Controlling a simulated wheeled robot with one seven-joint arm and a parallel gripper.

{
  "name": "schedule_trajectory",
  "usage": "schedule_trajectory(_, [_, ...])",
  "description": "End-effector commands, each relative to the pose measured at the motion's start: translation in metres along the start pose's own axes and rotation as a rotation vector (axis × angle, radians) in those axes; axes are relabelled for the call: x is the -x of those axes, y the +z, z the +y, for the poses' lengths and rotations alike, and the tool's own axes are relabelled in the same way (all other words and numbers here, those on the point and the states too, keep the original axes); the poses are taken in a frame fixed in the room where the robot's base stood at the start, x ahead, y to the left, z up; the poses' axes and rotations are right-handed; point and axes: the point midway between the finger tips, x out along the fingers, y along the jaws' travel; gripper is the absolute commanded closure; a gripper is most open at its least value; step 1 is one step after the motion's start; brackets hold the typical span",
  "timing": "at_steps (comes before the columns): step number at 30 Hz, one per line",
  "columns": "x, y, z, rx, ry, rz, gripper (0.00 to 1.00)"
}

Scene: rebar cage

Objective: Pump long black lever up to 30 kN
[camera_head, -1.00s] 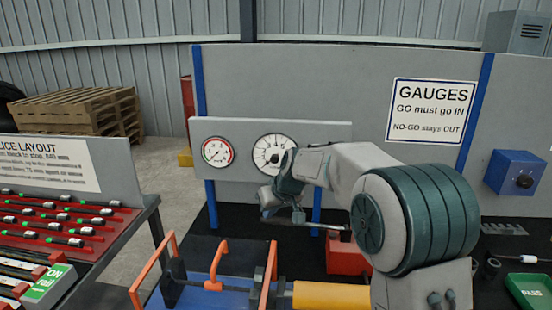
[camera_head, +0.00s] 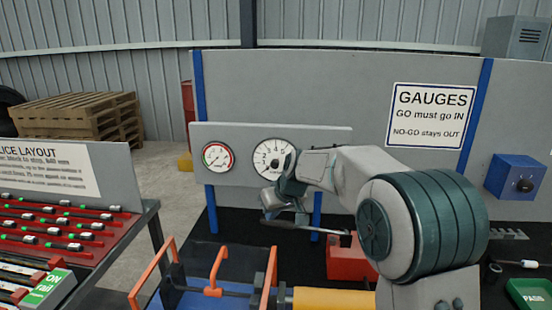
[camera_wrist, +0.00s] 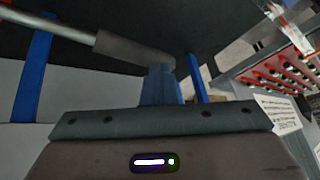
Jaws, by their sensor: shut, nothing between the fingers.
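The lever (camera_head: 322,230) is a thin bar running from under my gripper toward the red pump body (camera_head: 347,264). In the wrist view it is a pale rod with a dark grip (camera_wrist: 130,49), crossing just beyond my fingertips. My gripper (camera_wrist: 162,70) is shut and empty, with its tips at the grip's end; I cannot tell whether they touch. In the head view my gripper (camera_head: 272,212) is small and partly hidden by my wrist. The large white dial gauge (camera_head: 270,157) is partly covered by my arm on its right, and its reading is unclear.
A smaller red-rimmed gauge (camera_head: 217,157) sits left on the same grey panel (camera_head: 337,140). An orange-handled blue fixture (camera_head: 215,290) and a yellow cylinder (camera_head: 335,299) are in front. A rack of red trays (camera_head: 60,225) stands left; a blue box (camera_head: 515,174) is right.

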Motion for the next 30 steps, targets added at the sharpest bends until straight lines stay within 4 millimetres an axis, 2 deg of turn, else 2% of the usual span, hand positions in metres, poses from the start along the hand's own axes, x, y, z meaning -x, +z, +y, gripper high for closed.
schedule_trajectory(1, [0.011, -0.005, 0.001, -0.001, 0.001, 0.0, 1.0])
schedule_trajectory(3, [0.02, -0.009, 0.002, -0.001, 0.002, 0.001, 1.0])
schedule_trajectory(15, [0.068, -0.027, 0.006, 0.001, 0.0, 0.0, 1.0])
schedule_trajectory(30, [0.07, -0.028, 0.007, 0.001, 0.0, 0.0, 1.0])
